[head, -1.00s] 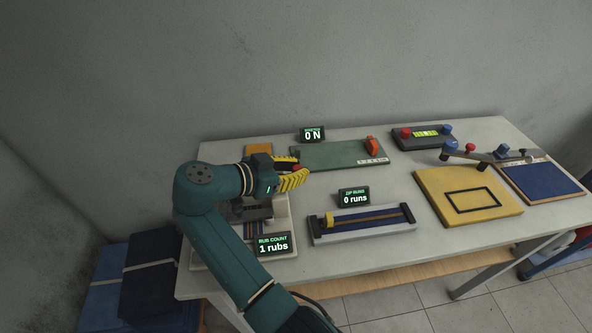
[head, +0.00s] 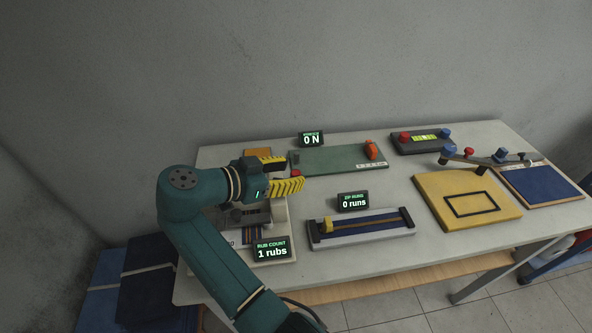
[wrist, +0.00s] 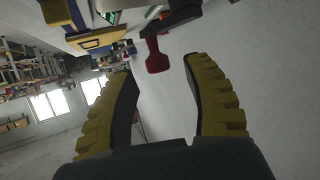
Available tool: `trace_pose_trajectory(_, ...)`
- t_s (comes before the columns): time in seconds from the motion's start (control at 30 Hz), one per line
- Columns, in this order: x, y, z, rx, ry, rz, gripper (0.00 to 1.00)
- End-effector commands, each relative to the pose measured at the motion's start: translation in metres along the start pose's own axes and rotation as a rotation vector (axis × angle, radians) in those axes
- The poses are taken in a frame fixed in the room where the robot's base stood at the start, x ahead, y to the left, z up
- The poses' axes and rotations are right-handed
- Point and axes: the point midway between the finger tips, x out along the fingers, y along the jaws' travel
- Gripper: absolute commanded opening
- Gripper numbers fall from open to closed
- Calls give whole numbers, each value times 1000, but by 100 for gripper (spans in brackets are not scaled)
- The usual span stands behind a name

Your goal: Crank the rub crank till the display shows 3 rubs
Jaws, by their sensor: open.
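The rub crank's red knob (head: 296,173) shows just by my gripper's fingertips in the head view. The wrist view shows the red knob (wrist: 157,57) in front of the gap between my two yellow fingers, with no grip on it. My gripper (head: 294,171) is open and empty, also seen in the wrist view (wrist: 158,68). The rub rig (head: 283,228) stands at the table's left end, partly hidden by my arm; most of the crank arm is hidden. The rub count display (head: 272,249) reads 1 rubs.
A zip rig (head: 362,230) with its display (head: 353,201) at 0 runs lies to the right. A green board (head: 340,159) and a display (head: 311,139) at 0 N stand behind. A yellow board (head: 430,190) lies farther right. Blue boxes (head: 150,265) stand left of the table.

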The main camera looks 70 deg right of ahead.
Motion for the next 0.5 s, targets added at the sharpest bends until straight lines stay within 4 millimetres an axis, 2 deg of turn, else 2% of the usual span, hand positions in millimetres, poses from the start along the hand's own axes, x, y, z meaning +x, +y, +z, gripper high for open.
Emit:
trace_pose_trajectory(0.1, -33, -1, 0, 0, -1, -5, 50)
trace_pose_trajectory(0.3, -78, 0, -2, 2, 0, -3, 50)
trace_pose_trajectory(0.5, -97, 0, -1, 1, 1, 1, 50)
